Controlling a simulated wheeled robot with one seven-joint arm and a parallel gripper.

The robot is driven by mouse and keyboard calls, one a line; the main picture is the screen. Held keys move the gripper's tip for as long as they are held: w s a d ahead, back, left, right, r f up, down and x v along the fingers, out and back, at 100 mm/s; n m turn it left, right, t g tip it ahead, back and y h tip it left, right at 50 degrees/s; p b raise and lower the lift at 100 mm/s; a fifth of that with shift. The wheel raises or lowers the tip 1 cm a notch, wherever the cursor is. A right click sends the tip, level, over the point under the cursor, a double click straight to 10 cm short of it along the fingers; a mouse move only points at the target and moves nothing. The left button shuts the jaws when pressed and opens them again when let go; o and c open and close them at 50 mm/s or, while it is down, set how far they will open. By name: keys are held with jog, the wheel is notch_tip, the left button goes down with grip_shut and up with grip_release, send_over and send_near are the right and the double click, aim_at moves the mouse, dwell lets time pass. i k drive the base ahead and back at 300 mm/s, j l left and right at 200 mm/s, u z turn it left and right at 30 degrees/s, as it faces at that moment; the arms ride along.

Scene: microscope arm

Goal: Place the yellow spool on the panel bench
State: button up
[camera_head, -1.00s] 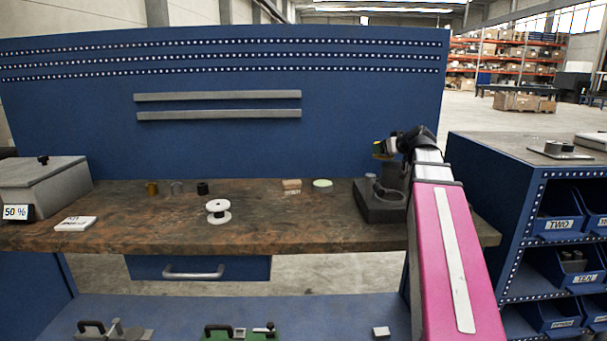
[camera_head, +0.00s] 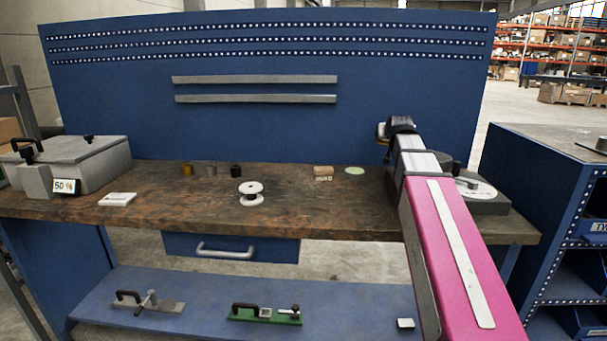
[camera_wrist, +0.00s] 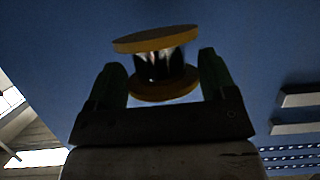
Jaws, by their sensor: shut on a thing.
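The yellow spool has yellow end discs and a dark shiny middle. In the wrist view, the spool (camera_wrist: 155,41) sits tilted between the two fingers of my gripper (camera_wrist: 161,72), which is shut on it. In the head view, a small yellow edge of it (camera_head: 381,131) shows by my gripper (camera_head: 386,138), in front of the blue back panel and above the bench top. Most of the spool and the fingers are hidden there. The panel bench (camera_head: 320,210) has a brown worktop and a tall blue panel behind it.
A white spool (camera_head: 251,193), several small cylinders (camera_head: 211,170), a wooden block (camera_head: 323,172) and a pale green disc (camera_head: 355,170) stand on the worktop. The front middle-right is clear.

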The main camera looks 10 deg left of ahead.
aim_at(203, 195)
jog(key=u, duration=0.75)
jog(key=l+u, duration=0.15)
jog(key=u, duration=0.25)
jog(key=l+u, duration=0.1)
jog(key=u, duration=0.3)
jog(key=k+l+u, duration=0.1)
jog(key=u, duration=0.3)
jog(key=l+u, duration=0.1)
jog(key=u, duration=0.3)
